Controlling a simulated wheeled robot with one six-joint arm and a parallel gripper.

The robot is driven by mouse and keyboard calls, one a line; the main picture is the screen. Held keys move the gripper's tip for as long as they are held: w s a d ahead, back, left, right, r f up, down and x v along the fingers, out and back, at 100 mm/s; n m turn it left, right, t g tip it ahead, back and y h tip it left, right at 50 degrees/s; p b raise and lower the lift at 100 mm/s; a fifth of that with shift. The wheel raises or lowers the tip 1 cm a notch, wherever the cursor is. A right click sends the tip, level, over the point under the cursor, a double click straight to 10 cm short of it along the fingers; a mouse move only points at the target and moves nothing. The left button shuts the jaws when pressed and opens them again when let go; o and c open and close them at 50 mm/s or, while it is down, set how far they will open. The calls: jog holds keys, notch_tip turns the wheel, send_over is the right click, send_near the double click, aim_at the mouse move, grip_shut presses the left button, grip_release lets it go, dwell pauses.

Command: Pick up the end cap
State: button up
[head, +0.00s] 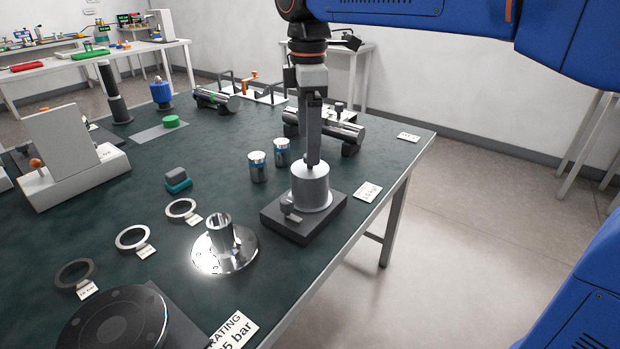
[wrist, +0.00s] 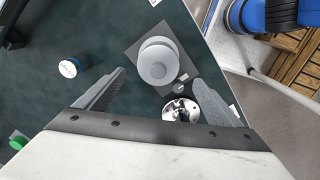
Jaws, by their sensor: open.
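A grey stepped round piece (head: 311,188), most likely the end cap, stands upright on a dark square base (head: 270,219). The grey piece is seen beyond and between the fingertips. I cannot tell whether they touch it.
A shiny flanged piece (head: 238,255) lies to the left of the base. Two small metal canisters (head: 257,168) stand behind it. Rings (head: 133,237) and a dark round flange (head: 115,320) lie at the left front. A dark horizontal cylinder (head: 345,133) is behind the gripper.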

aim_at(310, 178)
jog(key=shift+w+d+f, duration=0.1)
jog(key=shift+w+f, duration=0.05)
jog(key=shift+f, duration=1.25)
jog(key=shift+w+d+f, duration=0.1)
jog(key=shift+f, duration=1.25)
jog(key=c, duration=1.6)
jog(key=shift+r, duration=0.2)
